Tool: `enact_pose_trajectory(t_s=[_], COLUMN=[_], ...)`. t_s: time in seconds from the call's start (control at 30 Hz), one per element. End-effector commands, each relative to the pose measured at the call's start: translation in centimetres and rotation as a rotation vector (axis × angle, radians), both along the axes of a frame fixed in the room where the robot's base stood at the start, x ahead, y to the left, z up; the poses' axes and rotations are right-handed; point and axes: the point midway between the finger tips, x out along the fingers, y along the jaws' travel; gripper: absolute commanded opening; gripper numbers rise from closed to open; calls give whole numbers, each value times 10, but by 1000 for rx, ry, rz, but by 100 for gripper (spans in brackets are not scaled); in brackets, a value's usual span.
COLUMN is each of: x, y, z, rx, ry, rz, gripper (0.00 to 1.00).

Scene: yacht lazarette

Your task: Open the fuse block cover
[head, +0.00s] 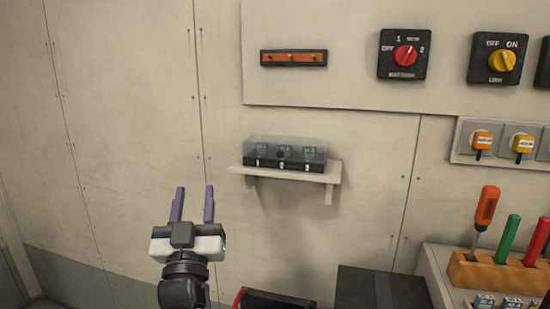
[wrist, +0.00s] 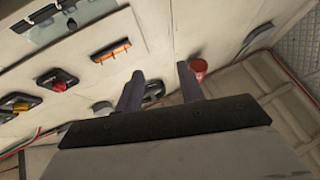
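The fuse block (head: 284,164) sits on a small pale wall shelf (head: 334,178) in the head view. Its clear cover (head: 287,146) lies over the dark base and several fuses, and it looks closed. My gripper (head: 195,205) is left of and below the shelf, apart from it, with its two purple fingers spread and nothing between them. In the wrist view my gripper (wrist: 158,85) also shows open and empty. I cannot make out the fuse block for certain in the wrist view.
A red battery switch (head: 405,56) and a yellow link switch (head: 501,60) are on the upper right wall, beside an orange bar (head: 293,58). A tool block (head: 490,270) with screwdrivers stands lower right. A dark box (head: 381,288) is below the shelf. The wall left of the shelf is clear.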

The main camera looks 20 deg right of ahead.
Motion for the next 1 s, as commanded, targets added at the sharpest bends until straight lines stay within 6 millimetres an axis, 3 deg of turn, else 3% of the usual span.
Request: enact_pose_trajectory(t_s=[0.03,0.1,0.23,0.47,1.0], x=[1,-1,-8,4,84], y=[-36,-74,-115,-136,-189], z=[-8,-18,-30,-24,15], rx=[27,63,107,120,118], ry=[40,83,127,139,139], rz=[-89,-182,-285,-318,-315], gripper=[38,38,38,38,38])
